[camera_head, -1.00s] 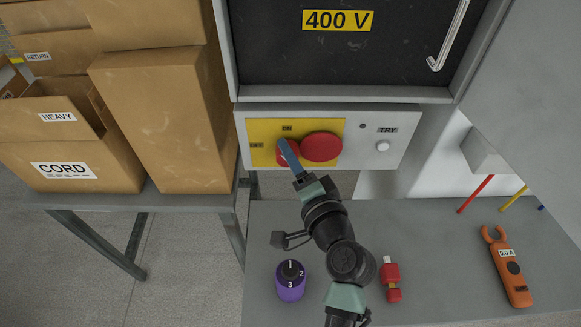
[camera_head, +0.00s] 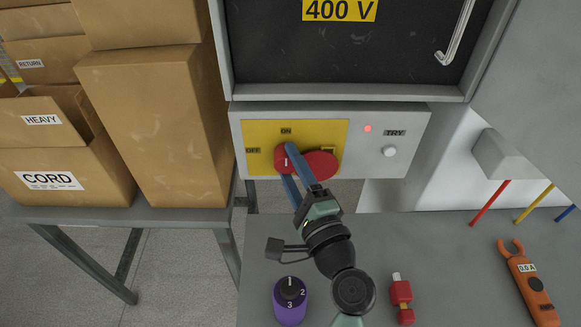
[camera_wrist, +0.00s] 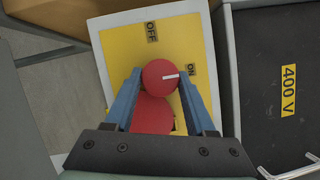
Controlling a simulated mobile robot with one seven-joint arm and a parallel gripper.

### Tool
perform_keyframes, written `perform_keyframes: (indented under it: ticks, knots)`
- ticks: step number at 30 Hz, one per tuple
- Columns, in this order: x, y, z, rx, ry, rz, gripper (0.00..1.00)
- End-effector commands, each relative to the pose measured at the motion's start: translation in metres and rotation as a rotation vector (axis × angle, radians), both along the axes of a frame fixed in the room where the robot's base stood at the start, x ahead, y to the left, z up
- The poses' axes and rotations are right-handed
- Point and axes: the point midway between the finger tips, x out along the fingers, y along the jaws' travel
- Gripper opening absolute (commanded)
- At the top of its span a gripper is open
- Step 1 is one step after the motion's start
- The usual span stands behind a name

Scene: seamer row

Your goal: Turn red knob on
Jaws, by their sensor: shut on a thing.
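The red knob (camera_head: 281,157) sits on a yellow plate (camera_head: 258,130) marked OFF at the left and ON at the top. In the wrist view the knob (camera_wrist: 157,71) has a white line pointing towards the ON label (camera_wrist: 192,69). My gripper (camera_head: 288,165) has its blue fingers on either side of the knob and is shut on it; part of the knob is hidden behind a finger. A larger red disc (camera_head: 322,163) lies right beside the knob, partly behind the fingers. A small lamp (camera_head: 367,128) on the panel glows red.
A white TRY button (camera_head: 389,151) is to the right on the panel. A dark 400 V door (camera_head: 340,55) is above. The grey bench (camera_head: 440,275) below holds a purple cylinder (camera_head: 290,303), a red plug-like item (camera_head: 401,300) and an orange tester (camera_head: 528,285). Boxes (camera_head: 155,120) stand at the left.

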Motion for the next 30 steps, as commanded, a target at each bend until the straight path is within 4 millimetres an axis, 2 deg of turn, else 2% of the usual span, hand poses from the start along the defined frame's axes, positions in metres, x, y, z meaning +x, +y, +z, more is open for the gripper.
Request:
perform_keyframes:
  ticks: [11,12,17,26,30]
  knots:
    - [0.000,0.000,-0.001,0.012,0.003,0.000,0.00]
    - [0.000,0.000,-0.001,0.012,0.003,0.000,0.57]
    - [0.000,0.000,-0.001,0.010,0.002,0.000,0.85]
    - [-0.001,0.000,-0.001,0.007,0.001,-0.001,0.85]
    - [-0.011,-0.005,-0.003,0.007,0.002,-0.002,0.85]
